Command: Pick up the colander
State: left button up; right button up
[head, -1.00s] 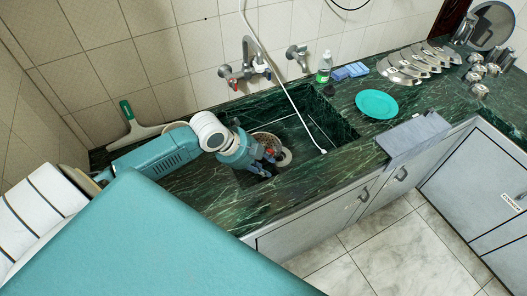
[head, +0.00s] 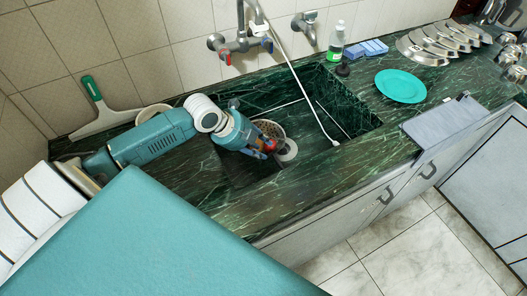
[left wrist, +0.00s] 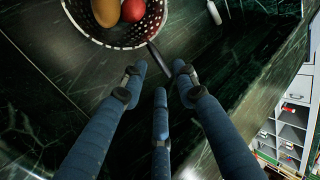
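The colander (head: 269,127), a perforated bowl holding a red fruit and a yellow one, sits in the dark green sink (head: 345,105). In the left wrist view the colander (left wrist: 118,43) is at the top, partly cut off, and its dark handle (left wrist: 158,57) points down toward my fingers. My left gripper (head: 266,150) is over the sink at the colander's near side. In the left wrist view its fingers (left wrist: 160,80) are spread apart, with the handle's end close to the gap between them. I cannot tell whether they touch it. My right gripper is not in view.
A white hose (head: 300,85) hangs from the faucet (head: 240,42) into the sink. A turquoise plate (head: 400,86), a green bottle (head: 336,42) and metal plates (head: 440,42) stand right of the sink. A squeegee (head: 97,110) leans at the left wall.

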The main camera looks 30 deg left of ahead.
aim_at(276, 160)
pick_arm(q)
jog(key=x, duration=0.4)
jog(key=s+x, duration=0.1)
jog(key=x, duration=0.4)
jog(key=f+x, duration=0.1)
jog(key=x, duration=0.3)
jog(key=shift+s+a+f+b, duration=0.1)
jog(key=shift+b, duration=0.25)
jog(key=shift+c, duration=0.2)
grip_shut()
